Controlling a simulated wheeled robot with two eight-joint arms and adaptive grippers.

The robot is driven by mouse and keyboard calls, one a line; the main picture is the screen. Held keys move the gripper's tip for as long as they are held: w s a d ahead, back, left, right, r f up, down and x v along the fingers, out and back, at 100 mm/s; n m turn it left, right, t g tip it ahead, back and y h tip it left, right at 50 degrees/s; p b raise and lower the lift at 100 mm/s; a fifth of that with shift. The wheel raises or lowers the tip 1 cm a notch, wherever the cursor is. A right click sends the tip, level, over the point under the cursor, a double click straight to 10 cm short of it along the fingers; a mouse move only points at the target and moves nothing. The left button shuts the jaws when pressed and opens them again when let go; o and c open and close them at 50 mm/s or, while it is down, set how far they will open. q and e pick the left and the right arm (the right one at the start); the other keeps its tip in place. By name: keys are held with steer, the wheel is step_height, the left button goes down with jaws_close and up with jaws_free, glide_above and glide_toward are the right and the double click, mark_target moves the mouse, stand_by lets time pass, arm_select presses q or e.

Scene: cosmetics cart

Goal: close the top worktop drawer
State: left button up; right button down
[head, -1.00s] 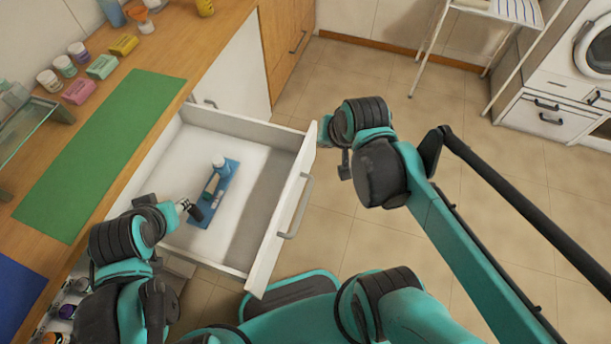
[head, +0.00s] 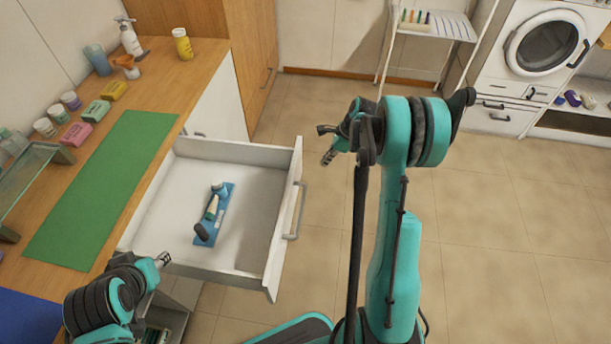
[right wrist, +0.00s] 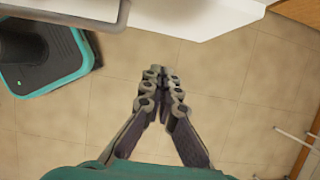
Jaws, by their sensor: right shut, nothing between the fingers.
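The white top worktop drawer (head: 262,195) is pulled open from under the wooden worktop in the head view. Its front panel carries a grey bar handle (head: 295,212). A blue tray (head: 222,203) with small cosmetics lies inside. My right gripper (head: 326,146) is beyond the drawer front, to its right, apart from it. In the right wrist view its fingers (right wrist: 162,80) are together and empty, with the white drawer front (right wrist: 200,12) at the top. My left gripper (head: 163,259) is by the drawer's near left corner; its finger gap is too small to judge.
The worktop (head: 160,85) holds a green mat (head: 105,190), bottles, jars and boxes. A white rack (head: 440,25) and a washing machine (head: 545,45) stand at the back right. The tiled floor (head: 500,225) right of the drawer is clear.

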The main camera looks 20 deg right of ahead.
steer(key=w+a+f+b, duration=0.4)
steer(key=a+f, duration=0.2)
steer(key=f, duration=0.3)
steer(key=shift+w+a+f, duration=0.15)
steer(key=shift+w, duration=0.05)
steer(key=shift+a, duration=0.1)
